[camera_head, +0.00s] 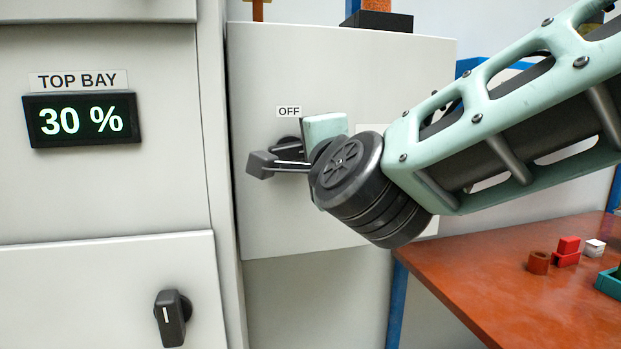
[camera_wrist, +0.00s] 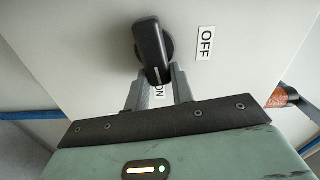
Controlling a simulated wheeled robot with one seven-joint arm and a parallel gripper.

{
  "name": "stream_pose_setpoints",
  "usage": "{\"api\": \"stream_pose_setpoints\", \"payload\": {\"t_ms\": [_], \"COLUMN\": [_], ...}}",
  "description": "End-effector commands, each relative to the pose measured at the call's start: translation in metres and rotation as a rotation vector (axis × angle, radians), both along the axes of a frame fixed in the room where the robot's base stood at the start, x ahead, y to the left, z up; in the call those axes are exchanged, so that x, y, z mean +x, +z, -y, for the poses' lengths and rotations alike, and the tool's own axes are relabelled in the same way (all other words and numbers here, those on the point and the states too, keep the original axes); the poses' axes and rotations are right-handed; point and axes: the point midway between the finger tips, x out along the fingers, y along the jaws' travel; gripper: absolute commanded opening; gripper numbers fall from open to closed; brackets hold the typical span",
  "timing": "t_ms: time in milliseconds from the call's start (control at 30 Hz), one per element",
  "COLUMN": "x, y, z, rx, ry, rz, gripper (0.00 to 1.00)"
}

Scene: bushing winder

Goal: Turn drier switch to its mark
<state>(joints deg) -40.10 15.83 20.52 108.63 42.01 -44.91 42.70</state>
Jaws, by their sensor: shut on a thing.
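The drier switch is a black rotary knob with a long handle (camera_wrist: 150,45) on a pale panel. In the wrist view its lower end lies between the two fingers of my gripper (camera_wrist: 158,78), which is shut on it. The handle's lower end points toward the ON label (camera_wrist: 159,91), partly covered by the handle and fingers. The OFF label (camera_wrist: 205,43) is to the knob's right there. In the head view my gripper (camera_head: 268,163) reaches the panel just below the OFF label (camera_head: 289,112). There my gripper hides most of the switch, and no ON label shows.
A display (camera_head: 82,120) reading 30 % sits under a TOP BAY label (camera_head: 78,81) at left. Another black knob (camera_head: 172,318) is on the lower left door. A red-brown table (camera_head: 500,285) with small blocks stands at right.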

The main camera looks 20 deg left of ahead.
Motion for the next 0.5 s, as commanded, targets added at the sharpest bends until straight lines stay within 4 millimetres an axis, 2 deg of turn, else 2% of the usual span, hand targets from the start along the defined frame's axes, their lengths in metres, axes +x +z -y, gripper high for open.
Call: {"api": "stream_pose_setpoints", "payload": {"t_ms": [33,500], "x": [0.0006,0.0006], "y": [-0.0062,-0.0054], "z": [0.0007,0.0006], "rx": [0.026,0.137], "ry": [-0.002,-0.001], "rz": [-0.015,-0.086], "gripper": [0.01,0.01]}}
